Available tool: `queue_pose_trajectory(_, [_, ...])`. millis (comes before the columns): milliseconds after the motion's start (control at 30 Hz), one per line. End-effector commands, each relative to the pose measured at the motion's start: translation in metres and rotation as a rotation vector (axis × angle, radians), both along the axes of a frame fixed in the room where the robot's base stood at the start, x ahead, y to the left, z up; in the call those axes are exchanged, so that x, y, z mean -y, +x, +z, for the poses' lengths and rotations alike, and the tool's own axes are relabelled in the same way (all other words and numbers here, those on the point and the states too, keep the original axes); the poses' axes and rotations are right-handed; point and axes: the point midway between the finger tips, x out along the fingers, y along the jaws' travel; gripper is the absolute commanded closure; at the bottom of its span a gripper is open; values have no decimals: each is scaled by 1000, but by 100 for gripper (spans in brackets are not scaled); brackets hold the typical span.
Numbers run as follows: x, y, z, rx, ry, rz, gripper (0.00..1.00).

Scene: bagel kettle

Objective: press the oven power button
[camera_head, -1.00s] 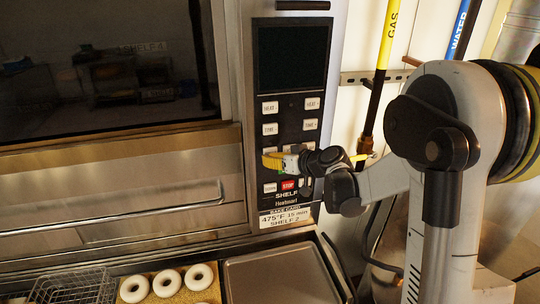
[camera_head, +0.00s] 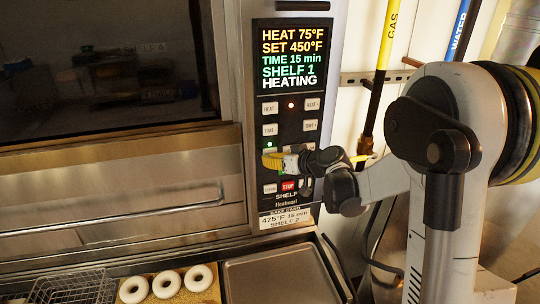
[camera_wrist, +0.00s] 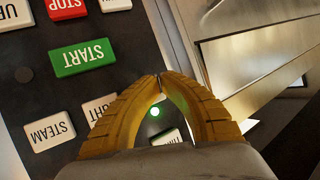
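The oven's control panel (camera_head: 291,120) is black with white buttons. Its display (camera_head: 293,54) is lit and reads HEAT 75°F, SET 450°F, TIME 15 min, SHELF 1, HEATING. No button labelled power is readable; the area behind my fingertips is hidden. My gripper (camera_head: 270,161) is at the panel's left side, below the time button (camera_head: 270,130). In the wrist view, its yellow fingers (camera_wrist: 159,76) meet at the tips, with nothing seen between them. The tips are close to the panel; contact cannot be told. A green light (camera_wrist: 155,112) glows between the fingers.
Around the fingers are the green START button (camera_wrist: 83,57), the STEAM button (camera_wrist: 50,130) and the red STOP button (camera_head: 288,185). The oven door handle (camera_head: 120,210) is to the left. Below are bagels on a board (camera_head: 192,295), a wire basket (camera_head: 75,288) and a metal tray (camera_head: 275,280).

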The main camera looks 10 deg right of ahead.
Motion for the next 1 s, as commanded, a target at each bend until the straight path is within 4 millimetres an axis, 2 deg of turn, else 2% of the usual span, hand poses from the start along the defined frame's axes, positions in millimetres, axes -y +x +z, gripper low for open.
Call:
queue_pose_trajectory(200, [0, -10, -1, 0, 0, 0, 100])
queue_pose_trajectory(533, [0, -14, 0, 0, 0, 0, 100])
queue_pose_trajectory(1000, [0, -63, -1, 0, 1, 0, 100])
